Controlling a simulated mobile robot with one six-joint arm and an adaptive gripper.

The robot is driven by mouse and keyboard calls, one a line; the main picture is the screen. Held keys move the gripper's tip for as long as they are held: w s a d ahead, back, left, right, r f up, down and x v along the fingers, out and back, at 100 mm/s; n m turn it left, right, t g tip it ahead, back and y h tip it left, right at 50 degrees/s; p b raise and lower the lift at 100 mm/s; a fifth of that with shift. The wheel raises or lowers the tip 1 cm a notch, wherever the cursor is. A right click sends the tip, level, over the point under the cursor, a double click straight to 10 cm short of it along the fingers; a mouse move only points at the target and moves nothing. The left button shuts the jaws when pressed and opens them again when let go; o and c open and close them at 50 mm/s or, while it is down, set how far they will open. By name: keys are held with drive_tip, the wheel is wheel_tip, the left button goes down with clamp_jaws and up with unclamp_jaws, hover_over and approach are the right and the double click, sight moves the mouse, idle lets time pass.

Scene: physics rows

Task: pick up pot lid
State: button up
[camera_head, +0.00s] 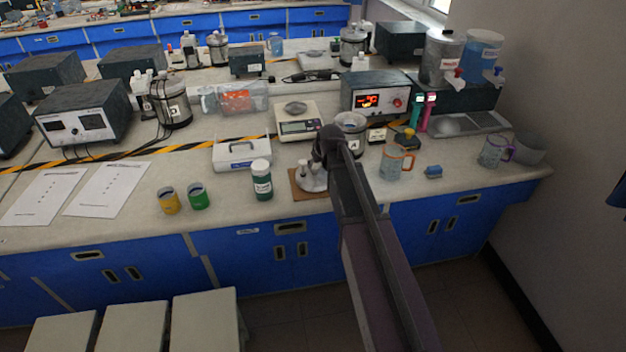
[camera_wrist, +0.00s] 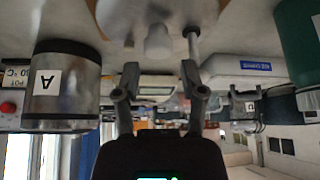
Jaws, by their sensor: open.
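The pot lid (camera_head: 312,184) appears as a shiny pale metal disc with light upright parts on it, lying on a brown board near the bench's front edge. In the wrist view, which looks upside down, the lid (camera_wrist: 125,18) fills the top, with a pale knob (camera_wrist: 158,40) and a thin metal post beside it. My gripper (camera_wrist: 160,82) is open and empty, its fingers apart and pointing towards the knob without visibly enclosing it. In the head view my arm's dark end covers part of the lid area and hides the fingertips.
The metal pot marked A (camera_head: 351,122) stands just behind and right of the lid. A glass beaker (camera_head: 394,162) stands to the right.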

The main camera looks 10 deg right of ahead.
sight(315, 167)
drive_tip(key=shift+f, duration=0.1)
drive_tip(key=shift+b+x, duration=2.25)
drive_tip(key=shift+x, duration=0.3)
drive_tip(key=shift+d, duration=0.1)
drive_tip(key=shift+c, duration=0.2)
clamp_jaws()
drive_tip(key=shift+r, duration=0.2)
wheel_tip(315, 167, up, 4)
drive_tip(key=p, duration=0.4)
drive_tip(key=shift+f, duration=0.2)
drive_tip(key=s+d, duration=0.2)
drive_tip(key=s, duration=0.5)
drive_tip(key=s+d+r+p, duration=0.1)
drive_tip(key=s+d, duration=0.2)
drive_tip(key=s, duration=0.5)
drive_tip(key=shift+d, duration=0.3)
